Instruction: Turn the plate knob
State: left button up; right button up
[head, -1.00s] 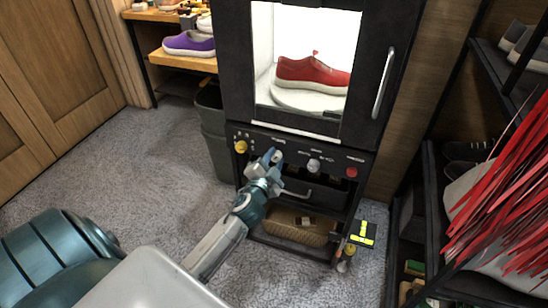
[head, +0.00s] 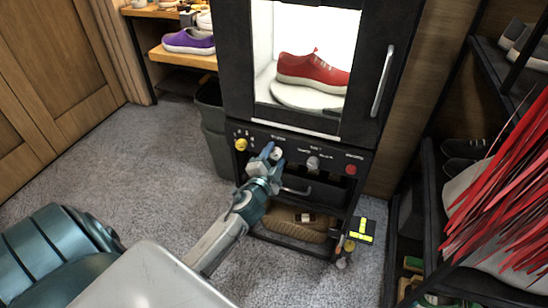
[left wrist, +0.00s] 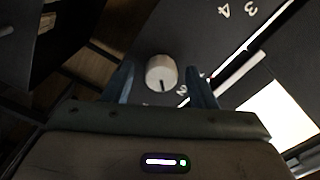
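The machine's panel (head: 330,171) carries a row of controls. A white knob (head: 277,153) with a dark pointer line sits at my left gripper (head: 266,156); its label is too small to read. In the left wrist view the knob (left wrist: 161,73) is between the two fingers of my left gripper (left wrist: 161,88), which are open with a gap on each side of it. Numbers are printed around it. A grey knob (head: 312,162) is to its right. A red shoe (head: 313,72) stands on a white round plate (head: 295,98) in the lit chamber. My right gripper is out of view.
A yellow knob (head: 241,144) and a red button (head: 351,169) flank the row. The chamber door has a vertical handle (head: 382,80). A drawer handle (head: 297,191) lies below the panel. A brush (head: 295,226) is on the lower shelf. A bin (head: 215,128) stands left.

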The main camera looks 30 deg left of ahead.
pick_arm(q)
jog(key=b+v, duration=0.1)
jog(key=v, duration=1)
jog(key=shift+b, duration=0.35)
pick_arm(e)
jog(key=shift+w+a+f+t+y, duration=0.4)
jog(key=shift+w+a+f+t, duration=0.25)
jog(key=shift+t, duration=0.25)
pick_arm(q)
jog(key=shift+a, duration=0.1)
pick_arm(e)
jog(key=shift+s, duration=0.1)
